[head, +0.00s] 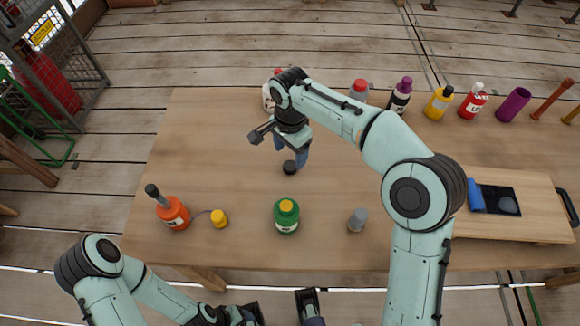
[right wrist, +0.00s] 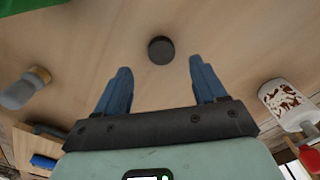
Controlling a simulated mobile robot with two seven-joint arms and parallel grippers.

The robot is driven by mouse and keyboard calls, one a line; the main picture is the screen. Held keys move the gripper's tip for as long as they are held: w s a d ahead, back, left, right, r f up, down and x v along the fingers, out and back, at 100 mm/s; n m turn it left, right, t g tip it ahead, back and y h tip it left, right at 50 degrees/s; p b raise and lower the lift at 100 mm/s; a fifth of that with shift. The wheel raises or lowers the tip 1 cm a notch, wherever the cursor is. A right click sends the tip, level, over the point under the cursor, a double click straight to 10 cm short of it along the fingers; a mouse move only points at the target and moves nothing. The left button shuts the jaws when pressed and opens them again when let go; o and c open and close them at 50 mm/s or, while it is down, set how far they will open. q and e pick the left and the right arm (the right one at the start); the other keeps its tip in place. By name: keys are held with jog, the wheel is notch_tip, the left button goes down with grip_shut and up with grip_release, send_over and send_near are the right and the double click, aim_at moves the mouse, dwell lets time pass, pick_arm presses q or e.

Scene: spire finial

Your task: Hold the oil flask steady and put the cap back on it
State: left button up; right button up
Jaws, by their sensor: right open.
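A small black round cap (head: 289,168) lies on the table. My right gripper (head: 291,153) is open just behind and above it. In the right wrist view the cap (right wrist: 162,50) lies just beyond and between the open fingertips (right wrist: 159,68), with nothing held. A green flask (head: 286,217) with a yellow top stands in front of the cap; its edge shows in the right wrist view (right wrist: 25,5). I cannot tell for sure which bottle is the oil flask. My left gripper (head: 280,309) is at the bottom edge, partly cut off, in front of the table.
An orange bottle (head: 173,213) with a dark top and a yellow piece (head: 219,218) stand left. A grey-topped item (head: 357,220) stands right of the green flask. Several bottles line the back edge. A wooden board (head: 520,215) with a tray is at right.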

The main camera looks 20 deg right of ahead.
aim_at(290, 165)
jog(key=shift+f, duration=0.3)
notch_tip(290, 165, down, 5)
jog(key=shift+w+f+b, duration=0.1)
jog(key=shift+f+b, duration=0.05)
jog(key=shift+b, duration=0.35)
jog(key=c, duration=1.1)
